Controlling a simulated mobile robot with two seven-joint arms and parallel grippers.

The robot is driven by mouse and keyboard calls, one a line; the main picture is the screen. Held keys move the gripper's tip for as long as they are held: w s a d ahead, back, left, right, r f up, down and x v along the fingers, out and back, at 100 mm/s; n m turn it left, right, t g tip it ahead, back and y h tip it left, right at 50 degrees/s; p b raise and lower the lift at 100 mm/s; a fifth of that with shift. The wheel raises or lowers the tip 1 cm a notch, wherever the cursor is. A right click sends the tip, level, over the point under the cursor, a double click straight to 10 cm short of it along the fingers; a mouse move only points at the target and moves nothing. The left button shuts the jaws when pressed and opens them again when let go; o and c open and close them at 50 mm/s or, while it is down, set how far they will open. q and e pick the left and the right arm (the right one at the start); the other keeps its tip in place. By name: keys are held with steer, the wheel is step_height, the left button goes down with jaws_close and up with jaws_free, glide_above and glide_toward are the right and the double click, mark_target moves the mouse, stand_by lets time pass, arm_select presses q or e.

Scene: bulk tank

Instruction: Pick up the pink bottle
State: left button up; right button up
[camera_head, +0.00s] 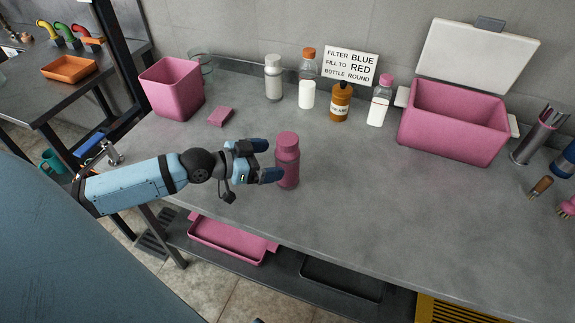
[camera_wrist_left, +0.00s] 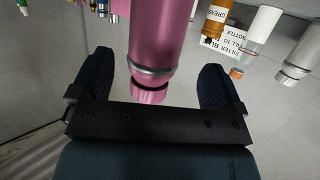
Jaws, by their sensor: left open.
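The pink bottle (camera_head: 287,163) stands upright on the grey worktop, near its front edge, in the head view. My left gripper (camera_head: 268,161) is at the bottle's left side, with its fingers open and pointing toward it. In the left wrist view the bottle (camera_wrist_left: 160,40) appears upside down, its ribbed cap lying between the two open fingers of the gripper (camera_wrist_left: 158,80). A clear gap shows on both sides of the bottle there. My right gripper does not show in either view.
Behind stand a grey-white bottle (camera_head: 273,78), an orange-capped bottle (camera_head: 307,90), a brown grease bottle (camera_head: 340,103) and a pink-capped white bottle (camera_head: 379,103). A pink bin (camera_head: 172,88) is left; a pink lidded box (camera_head: 452,122) is right. The worktop right of the bottle is clear.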

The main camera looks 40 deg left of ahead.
mark_target(287, 157)
arm_select(q)
steer(key=x, duration=0.4)
steer(key=shift+d+r, duration=0.25)
steer(key=shift+d, duration=0.05)
steer(key=shift+w+d+f, duration=0.2)
steer(key=shift+w+d, duration=0.05)
steer(key=shift+w, duration=0.15)
steer(key=c, duration=1.2)
steer(key=shift+o, duration=0.2)
steer(key=shift+r, duration=0.1)
